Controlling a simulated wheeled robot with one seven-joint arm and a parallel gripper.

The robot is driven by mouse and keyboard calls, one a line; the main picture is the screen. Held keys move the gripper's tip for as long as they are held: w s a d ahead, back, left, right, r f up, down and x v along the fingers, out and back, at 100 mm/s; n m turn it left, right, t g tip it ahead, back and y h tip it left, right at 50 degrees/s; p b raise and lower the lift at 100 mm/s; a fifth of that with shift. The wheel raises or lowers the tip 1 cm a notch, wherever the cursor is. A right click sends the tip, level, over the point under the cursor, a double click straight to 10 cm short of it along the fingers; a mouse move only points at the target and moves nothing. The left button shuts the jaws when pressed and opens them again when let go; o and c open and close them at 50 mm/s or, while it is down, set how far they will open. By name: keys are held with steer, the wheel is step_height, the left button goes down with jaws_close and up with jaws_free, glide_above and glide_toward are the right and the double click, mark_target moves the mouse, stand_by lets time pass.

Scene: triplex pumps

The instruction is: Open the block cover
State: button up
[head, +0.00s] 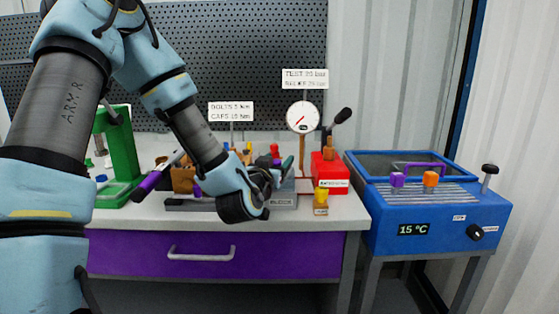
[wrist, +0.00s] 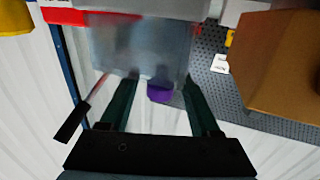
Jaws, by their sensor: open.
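The grey block (head: 283,202), labelled "BLOCK", stands on the bench and is mostly hidden behind my arm and gripper in the head view. In the wrist view a grey, cloudy box face (wrist: 135,50), apparently the block with its cover, fills the upper middle. A small purple tab (wrist: 160,93) shows at its edge. My gripper (wrist: 159,80) is open, its two dark green fingers on either side of the purple tab, with gaps on both sides. I cannot tell whether the cover is open or closed. In the head view my gripper (head: 272,177) is over the block.
A red box (head: 330,173) with a lever and a dial gauge (head: 303,117) stand close right of the block. A green press (head: 122,150) is at the left. A brown box (wrist: 280,65) is beside the fingers. A blue bath (head: 430,220) stands right of the bench.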

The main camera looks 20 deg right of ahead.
steer(key=shift+x, duration=0.9)
jaws_close()
stand_by(0.9)
